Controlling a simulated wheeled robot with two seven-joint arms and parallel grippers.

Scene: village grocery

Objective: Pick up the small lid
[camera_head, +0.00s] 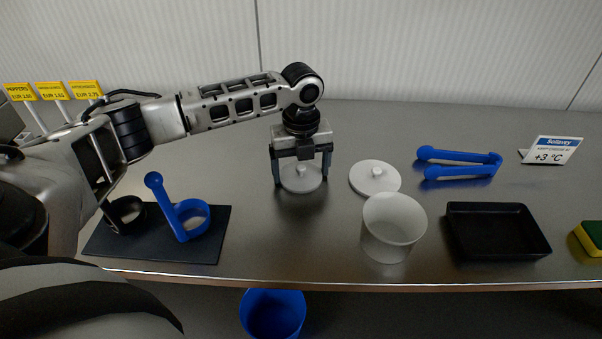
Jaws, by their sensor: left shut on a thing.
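The small lid (301,182) is a light round disc with a small knob, at the middle of the steel counter. My left gripper (301,178) points down over it, with a dark finger on either side. It is shut on the small lid, which is at or just above the counter; I cannot tell which. A larger white lid (375,178) with a knob lies to the right, apart from the gripper. My right gripper is not in view.
A white tub (391,228), a black tray (497,232), blue tongs (459,163), a sign (551,150) and a sponge (592,237) are to the right. A dark mat (150,247) holds a blue scoop (180,212) at left. A blue bin (272,313) stands below the front edge.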

